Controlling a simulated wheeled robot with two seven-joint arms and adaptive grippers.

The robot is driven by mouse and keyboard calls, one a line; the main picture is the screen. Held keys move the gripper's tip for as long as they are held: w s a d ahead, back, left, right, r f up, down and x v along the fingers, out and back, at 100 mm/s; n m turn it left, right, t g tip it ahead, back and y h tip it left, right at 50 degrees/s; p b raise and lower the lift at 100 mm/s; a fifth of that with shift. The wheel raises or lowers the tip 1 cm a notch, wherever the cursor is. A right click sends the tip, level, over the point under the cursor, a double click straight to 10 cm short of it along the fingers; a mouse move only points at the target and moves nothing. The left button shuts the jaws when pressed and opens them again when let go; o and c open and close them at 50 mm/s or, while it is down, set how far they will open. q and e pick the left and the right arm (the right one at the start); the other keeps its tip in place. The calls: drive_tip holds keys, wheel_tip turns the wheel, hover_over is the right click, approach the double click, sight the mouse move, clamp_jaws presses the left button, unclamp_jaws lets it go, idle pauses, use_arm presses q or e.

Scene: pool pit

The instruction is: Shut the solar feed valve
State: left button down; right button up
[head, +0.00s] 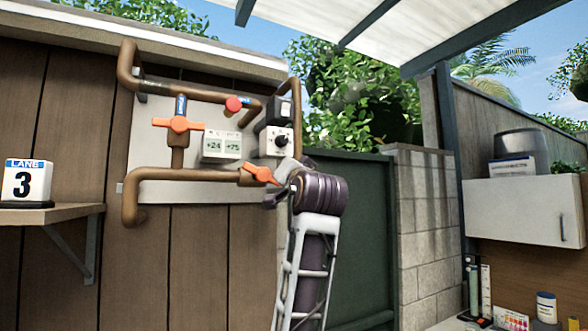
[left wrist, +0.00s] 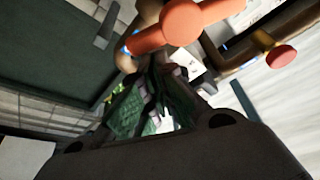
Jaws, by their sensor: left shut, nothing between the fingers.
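Copper pipes (head: 190,174) run over a pale board (head: 148,140) on the wooden wall. An orange valve handle (head: 258,174) sits at the lower right of the pipework, tilted down to the right. Another orange handle (head: 178,124) lies level across a vertical pipe at the upper left. I cannot read which label names the solar feed. My left gripper (head: 274,196) is shut and empty, close to the lower right handle; contact cannot be told. The left wrist view shows the shut fingers (left wrist: 155,115) below a large orange handle (left wrist: 180,25). My right gripper is not in view.
A red knob (head: 234,103) sits on the upper pipe. A display box (head: 221,146) and a box with a black knob (head: 277,142) are close by on the board. A shelf (head: 50,213) holds a lane sign at left. A white cabinet (head: 524,211) hangs at right.

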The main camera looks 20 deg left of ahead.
sight(279, 186)
use_arm(q)
drive_tip(key=f+m+h, duration=0.1)
drive_tip(key=m, duration=0.1)
drive_tip(key=f+m+h, duration=0.1)
drive_tip(key=f+m, duration=0.1)
drive_tip(key=a+f+m, duration=0.1)
drive_tip(key=m, duration=0.2)
drive_tip(key=shift+s+f+h, duration=0.15)
drive_tip(key=shift+s+h, duration=0.25)
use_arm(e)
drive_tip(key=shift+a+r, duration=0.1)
use_arm(q)
drive_tip(key=shift+s, duration=0.1)
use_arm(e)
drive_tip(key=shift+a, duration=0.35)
use_arm(q)
drive_tip(key=shift+w+a, duration=0.1)
drive_tip(key=shift+w, duration=0.1)
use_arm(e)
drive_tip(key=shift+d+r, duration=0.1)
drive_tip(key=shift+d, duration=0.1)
